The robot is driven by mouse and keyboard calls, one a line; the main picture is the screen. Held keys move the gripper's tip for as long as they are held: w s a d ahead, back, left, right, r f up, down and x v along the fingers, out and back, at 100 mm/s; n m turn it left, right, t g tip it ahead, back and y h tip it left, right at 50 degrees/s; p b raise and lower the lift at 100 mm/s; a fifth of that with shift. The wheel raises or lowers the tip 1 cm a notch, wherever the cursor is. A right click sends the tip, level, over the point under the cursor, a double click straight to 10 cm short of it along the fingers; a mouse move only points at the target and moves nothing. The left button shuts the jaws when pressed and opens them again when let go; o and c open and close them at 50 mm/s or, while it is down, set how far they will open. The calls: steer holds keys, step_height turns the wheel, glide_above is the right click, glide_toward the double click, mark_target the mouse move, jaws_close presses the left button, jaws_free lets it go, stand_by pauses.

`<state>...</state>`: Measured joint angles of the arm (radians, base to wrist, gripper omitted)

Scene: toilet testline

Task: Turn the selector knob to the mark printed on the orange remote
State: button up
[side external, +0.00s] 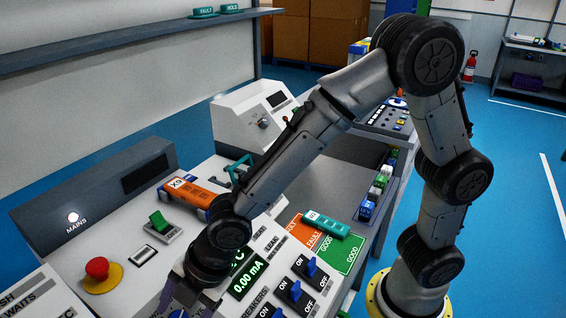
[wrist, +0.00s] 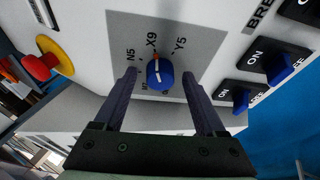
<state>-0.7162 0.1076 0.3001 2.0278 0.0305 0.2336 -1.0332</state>
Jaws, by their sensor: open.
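The selector knob (wrist: 160,74) is blue with an orange pointer mark, on a grey panel patch with printed marks around it. In the wrist view its pointer is toward the X9 mark, with N5 to the left and Y5 to the right; lower marks are partly hidden. My gripper (wrist: 160,76) is open, with one finger on each side of the knob and gaps visible. In the side view, my gripper is at the bottom edge, mostly cut off, and the knob is hidden. The orange remote (side external: 195,193) lies on the bench; its white label appears to read X9.
A red emergency button (side external: 97,268) and a green switch (side external: 158,219) are on the panel. Blue breaker switches (wrist: 279,68) stand right of the knob. A teal remote (side external: 326,224) lies across the orange-and-green fault/good card (side external: 345,255). A white tester box (side external: 240,115) stands behind.

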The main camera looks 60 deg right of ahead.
steer(key=n+g, duration=0.1)
steer(key=n, duration=0.3)
steer(key=shift+w+a+h, duration=0.1)
steer(key=shift+h, duration=0.2)
steer(key=n+g, duration=0.1)
steer(key=n, duration=0.2)
steer(key=shift+h, duration=0.4)
steer(key=v, duration=1.4)
steer(key=s+d+r+m+t, duration=0.1)
steer(key=s+d+r+m, duration=0.1)
steer(key=d, duration=0.7)
steer(key=s+d+r+m+t, duration=0.2)
steer(key=d+r+m, duration=0.2)
steer(key=d+m, duration=0.3)
steer(key=shift+d+h, duration=0.4)
steer(key=shift+d, duration=1.35)
steer(key=shift+d+m, duration=0.1)
steer(key=shift+m, duration=0.2)
steer(key=s+d+f+m, duration=0.3)
steer(key=s+m, duration=0.2)
steer(key=m, duration=0.3)
steer(key=s+d+f+m+h, duration=0.1)
steer(key=s+d+f+m, duration=0.2)
steer(key=m, duration=0.6)
steer(key=shift+s+f+t, duration=0.3)
steer(key=shift+s+f, duration=0.05)
steer(key=shift+s, duration=0.55)
